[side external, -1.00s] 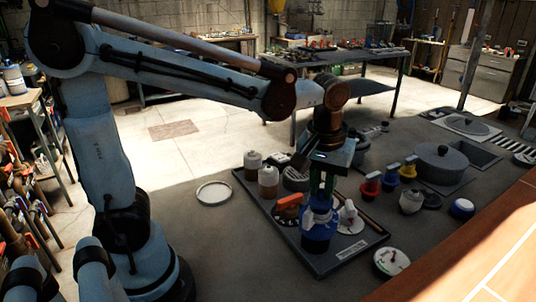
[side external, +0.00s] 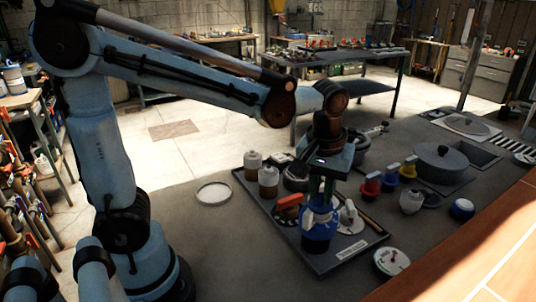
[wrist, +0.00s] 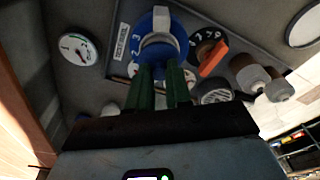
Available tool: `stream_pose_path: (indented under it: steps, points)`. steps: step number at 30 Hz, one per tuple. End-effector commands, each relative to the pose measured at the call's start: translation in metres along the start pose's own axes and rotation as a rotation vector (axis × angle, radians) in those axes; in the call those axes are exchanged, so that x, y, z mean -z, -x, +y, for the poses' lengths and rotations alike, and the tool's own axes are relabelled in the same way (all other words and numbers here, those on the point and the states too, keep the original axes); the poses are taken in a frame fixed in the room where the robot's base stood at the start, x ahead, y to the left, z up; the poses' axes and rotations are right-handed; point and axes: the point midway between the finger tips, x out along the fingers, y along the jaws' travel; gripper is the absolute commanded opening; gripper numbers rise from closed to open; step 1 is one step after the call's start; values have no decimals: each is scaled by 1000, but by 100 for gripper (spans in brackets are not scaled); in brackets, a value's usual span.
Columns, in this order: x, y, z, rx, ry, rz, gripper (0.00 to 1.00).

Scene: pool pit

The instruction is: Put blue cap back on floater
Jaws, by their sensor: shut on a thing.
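My gripper (side external: 321,197) points down over the dark tray, with its green fingers shut on the blue cap (side external: 316,214). The blue floater (side external: 317,240) is directly below at the tray's front. In the wrist view, the fingers (wrist: 160,70) reach the blue cap (wrist: 158,52), and the wider blue floater (wrist: 146,22) with a pale block shows beyond it. The cap and floater overlap in both views, so I cannot tell whether the cap is seated or just above.
The dark tray (side external: 318,262) also holds an orange-handled piece (side external: 290,202), two brownish jars (side external: 268,182) and a white piece (side external: 348,214). A round gauge (side external: 391,262) lies right of the tray.

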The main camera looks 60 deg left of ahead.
Motion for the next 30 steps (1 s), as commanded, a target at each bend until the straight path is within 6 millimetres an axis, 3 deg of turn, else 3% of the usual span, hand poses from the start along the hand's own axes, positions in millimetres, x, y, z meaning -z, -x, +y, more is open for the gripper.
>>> stream_pose_path:
  steps: [29,30]
  points:
    - [-1,-6,0,0,0,0,0]
    - [-1,-6,0,0,0,0,21]
